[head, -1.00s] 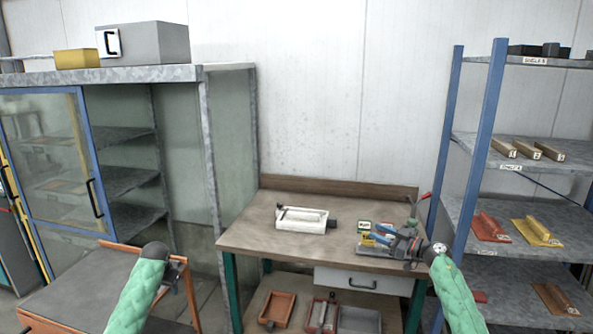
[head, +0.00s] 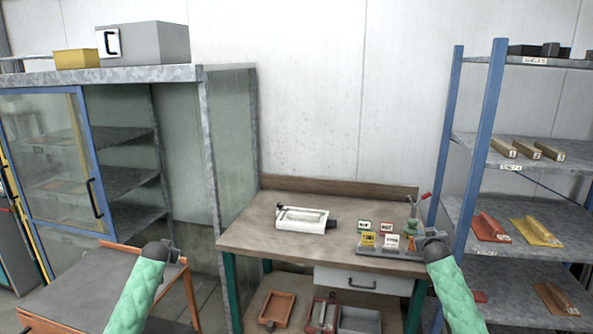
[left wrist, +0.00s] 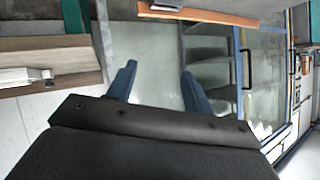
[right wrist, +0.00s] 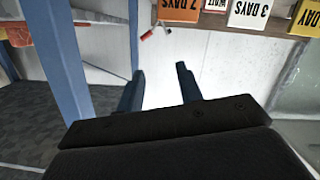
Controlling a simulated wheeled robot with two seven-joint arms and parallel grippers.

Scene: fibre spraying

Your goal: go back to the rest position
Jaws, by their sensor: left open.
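My left gripper (left wrist: 158,88) is open and empty, its two blue fingers apart in the left wrist view. In the head view my left wrist (head: 158,252) is at the lower left, in front of the orange-edged cart, with the fingers mostly hidden. My right gripper (right wrist: 160,88) is open and empty, with clear space between its fingers in the right wrist view. In the head view my right wrist (head: 432,247) is at the right end of the workbench (head: 255,236), and its fingers are largely hidden.
On the bench are a white device (head: 301,222), small label cards (head: 391,242) and a green stand with a red-tipped lever (head: 412,222). A blue-post shelf (head: 487,130) stands close on the right. A glass-door cabinet (head: 45,165) and cart (head: 80,290) are on the left.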

